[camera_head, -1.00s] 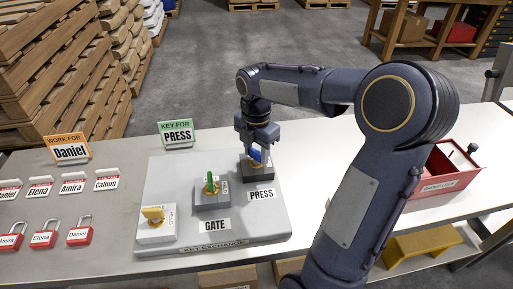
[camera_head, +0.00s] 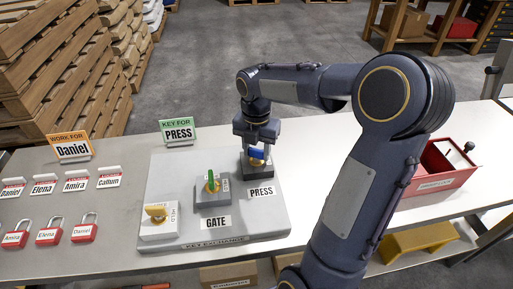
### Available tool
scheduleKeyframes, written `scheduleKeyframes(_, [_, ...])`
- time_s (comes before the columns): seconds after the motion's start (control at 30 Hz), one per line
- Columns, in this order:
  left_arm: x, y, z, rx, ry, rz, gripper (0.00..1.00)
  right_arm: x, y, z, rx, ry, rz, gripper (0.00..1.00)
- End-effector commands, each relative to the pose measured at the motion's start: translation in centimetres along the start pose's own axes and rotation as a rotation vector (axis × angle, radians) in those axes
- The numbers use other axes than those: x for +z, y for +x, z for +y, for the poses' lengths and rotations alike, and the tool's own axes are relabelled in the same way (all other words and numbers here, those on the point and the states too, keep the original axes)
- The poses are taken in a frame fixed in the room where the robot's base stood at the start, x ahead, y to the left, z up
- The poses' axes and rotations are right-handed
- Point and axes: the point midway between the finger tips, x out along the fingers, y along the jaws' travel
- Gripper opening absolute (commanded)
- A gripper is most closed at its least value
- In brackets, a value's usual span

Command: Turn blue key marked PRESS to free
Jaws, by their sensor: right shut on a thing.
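The blue key (camera_head: 257,154) sits at the rear block of the grey key exchange board (camera_head: 165,181), behind the label PRESS (camera_head: 262,192). My right gripper (camera_head: 257,158) comes down on it from above and is shut on it; the fingers partly hide the key. The green key (camera_head: 212,182) stands in the middle block, by the label GATE (camera_head: 215,222). The yellow key (camera_head: 155,213) is in the front left block, beside a HELD mark. My left gripper is not in view.
Red padlocks (camera_head: 48,234) and name tags (camera_head: 76,183) lie at left. A red box (camera_head: 436,168) stands at right, behind my arm.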

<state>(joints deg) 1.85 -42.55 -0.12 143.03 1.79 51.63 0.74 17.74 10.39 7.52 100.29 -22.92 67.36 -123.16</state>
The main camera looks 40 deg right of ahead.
Motion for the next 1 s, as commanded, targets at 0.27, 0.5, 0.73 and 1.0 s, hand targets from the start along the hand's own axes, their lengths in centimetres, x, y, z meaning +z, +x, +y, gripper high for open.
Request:
scheduleKeyframes(0.27, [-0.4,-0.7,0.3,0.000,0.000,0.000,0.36,0.0,-0.3,0.0,0.000,-0.111,0.001,0.18])
scheduleKeyframes(0.5, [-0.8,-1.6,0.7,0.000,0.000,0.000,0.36,0.0,-0.2,0.0,0.000,-0.307,0.000,0.18])
scheduleKeyframes(0.73, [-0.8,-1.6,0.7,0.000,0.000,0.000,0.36,0.0,0.0,0.0,0.000,-0.350,0.000,0.18])
scheduleKeyframes(1.0, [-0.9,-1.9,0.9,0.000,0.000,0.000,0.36,0.0,-0.1,0.0,0.000,-0.379,0.002,0.18])
